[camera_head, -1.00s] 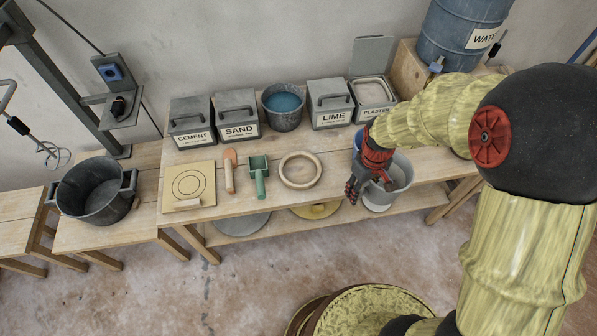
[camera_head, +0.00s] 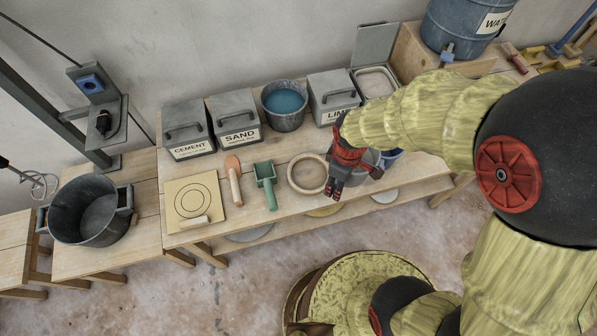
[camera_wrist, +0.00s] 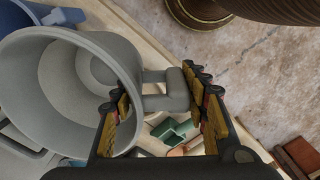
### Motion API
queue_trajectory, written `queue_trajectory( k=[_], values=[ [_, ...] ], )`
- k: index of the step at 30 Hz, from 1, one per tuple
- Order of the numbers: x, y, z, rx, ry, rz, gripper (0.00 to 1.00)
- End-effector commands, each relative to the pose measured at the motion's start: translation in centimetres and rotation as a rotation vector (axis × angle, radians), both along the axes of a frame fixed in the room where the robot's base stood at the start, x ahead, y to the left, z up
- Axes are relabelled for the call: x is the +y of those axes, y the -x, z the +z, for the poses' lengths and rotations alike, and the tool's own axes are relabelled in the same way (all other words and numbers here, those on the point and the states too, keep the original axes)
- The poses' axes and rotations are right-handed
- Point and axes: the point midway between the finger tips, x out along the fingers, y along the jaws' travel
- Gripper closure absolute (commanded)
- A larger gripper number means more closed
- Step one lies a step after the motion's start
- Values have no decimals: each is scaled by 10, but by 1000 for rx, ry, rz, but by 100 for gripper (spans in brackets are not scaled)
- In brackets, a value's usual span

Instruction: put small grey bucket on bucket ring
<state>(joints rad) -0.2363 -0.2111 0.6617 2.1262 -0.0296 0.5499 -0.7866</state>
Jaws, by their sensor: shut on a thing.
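The small grey bucket (camera_head: 369,160) is mostly behind my gripper (camera_head: 342,184) in the head view. In the wrist view the bucket (camera_wrist: 75,95) fills the left side, its open mouth facing the camera and its inside empty. My gripper (camera_wrist: 160,92) is shut on the bucket's side handle (camera_wrist: 166,103). The bucket ring (camera_head: 324,174), a pale round ring, lies flat on the bench. My gripper and the bucket are just right of it in the head view. Their height above the bench is hard to tell.
Left of the ring lie a green scoop (camera_head: 265,180), an orange-bladed trowel (camera_head: 235,184) and a board with circles (camera_head: 192,203). Behind stand a water-filled bucket (camera_head: 285,118) and the lime box (camera_head: 330,95). A blue bucket (camera_head: 392,154) is right of my gripper.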

Motion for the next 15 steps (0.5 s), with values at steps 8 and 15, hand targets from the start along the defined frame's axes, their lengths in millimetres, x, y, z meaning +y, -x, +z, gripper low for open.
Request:
queue_trajectory(
  k=[8, 15],
  values=[
    [56, -21, -30, 1, 0, 7, 96],
    [95, -37, -65, 2, 1, 2, 96]
  ],
)
